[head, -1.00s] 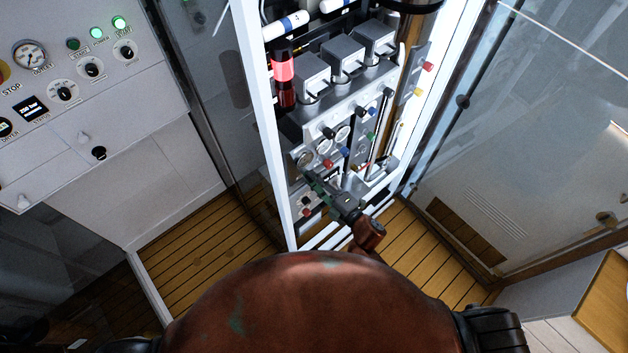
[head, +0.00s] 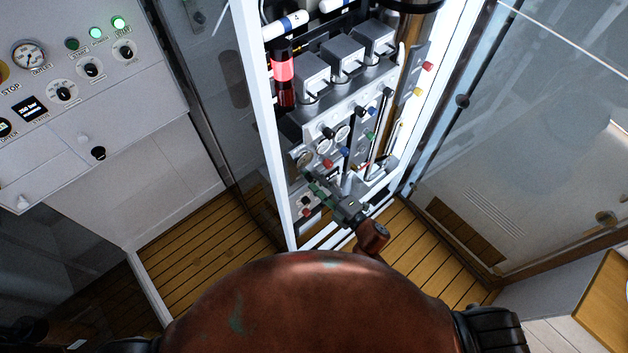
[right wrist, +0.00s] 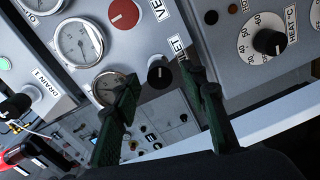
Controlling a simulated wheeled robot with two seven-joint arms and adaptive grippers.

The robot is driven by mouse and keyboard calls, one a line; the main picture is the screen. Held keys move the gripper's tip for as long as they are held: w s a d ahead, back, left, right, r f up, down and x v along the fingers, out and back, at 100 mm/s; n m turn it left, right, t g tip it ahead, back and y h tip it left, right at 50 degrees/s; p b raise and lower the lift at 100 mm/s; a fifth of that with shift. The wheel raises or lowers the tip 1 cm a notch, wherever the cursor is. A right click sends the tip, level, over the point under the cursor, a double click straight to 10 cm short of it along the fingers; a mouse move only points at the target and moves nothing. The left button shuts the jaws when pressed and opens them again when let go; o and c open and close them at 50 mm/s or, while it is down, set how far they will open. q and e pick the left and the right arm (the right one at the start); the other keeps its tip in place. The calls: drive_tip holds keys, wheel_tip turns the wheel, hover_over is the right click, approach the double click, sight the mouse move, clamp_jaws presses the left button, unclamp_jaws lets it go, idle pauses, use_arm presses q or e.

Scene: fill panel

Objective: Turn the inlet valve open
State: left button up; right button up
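The likely inlet valve is a small black knob with a white mark (right wrist: 160,74). It sits on the grey panel in the right wrist view, beside a partly hidden label ending in "LET" (right wrist: 179,46). My right gripper (right wrist: 161,80) has its two green fingers apart, one on each side of the knob in the picture. Contact with the knob cannot be made out. In the head view my right gripper (head: 315,186) is at the lower part of the white-framed panel cabinet (head: 268,120), and the knob cannot be picked out there. My left gripper is not in view.
A red vent knob (right wrist: 125,15), gauges (right wrist: 78,43) and a heat dial (right wrist: 268,42) are near the knob. Glass doors (head: 530,130) flank the cabinet. A control console (head: 80,100) stands at left. Wooden floor (head: 200,240) lies below.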

drive_tip(key=v, duration=1)
drive_tip(key=shift+s+d+f, duration=0.1)
drive_tip(key=shift+d, duration=0.05)
drive_tip(key=s+d+f+m+g+h+b, duration=0.15)
drive_tip(key=d+f+m+h, duration=0.35)
drive_tip(key=f, duration=0.7)
drive_tip(key=s+d+f+m+g, duration=0.1)
drive_tip(key=s+d+f+m, duration=0.2)
drive_tip(key=d+f, duration=0.65)
drive_tip(key=s+d+f+m+g+h+b, duration=0.1)
drive_tip(key=s+d+f+m+h, duration=0.2)
drive_tip(key=f, duration=1.2)
drive_tip(key=s+d+f+m+g+h+b, duration=0.1)
drive_tip(key=s+d+f+m+g, duration=0.2)
drive_tip(key=s+f, duration=0.5)
drive_tip(key=s+d+f+m+g+h, duration=0.1)
drive_tip(key=s+d+f+m+g, duration=0.15)
drive_tip(key=s+f, duration=0.6)
drive_tip(key=s+f+m+g, duration=0.2)
drive_tip(key=s+f, duration=0.1)
drive_tip(key=s, duration=0.6)
drive_tip(key=s+f+m+g+b, duration=0.1)
drive_tip(key=s+f+m, duration=0.2)
drive_tip(key=s, duration=0.6)
drive_tip(key=shift+a+f+g+h, duration=0.3)
drive_tip(key=shift+a+f+g, duration=0.05)
drive_tip(key=shift+a+g, duration=0.1)
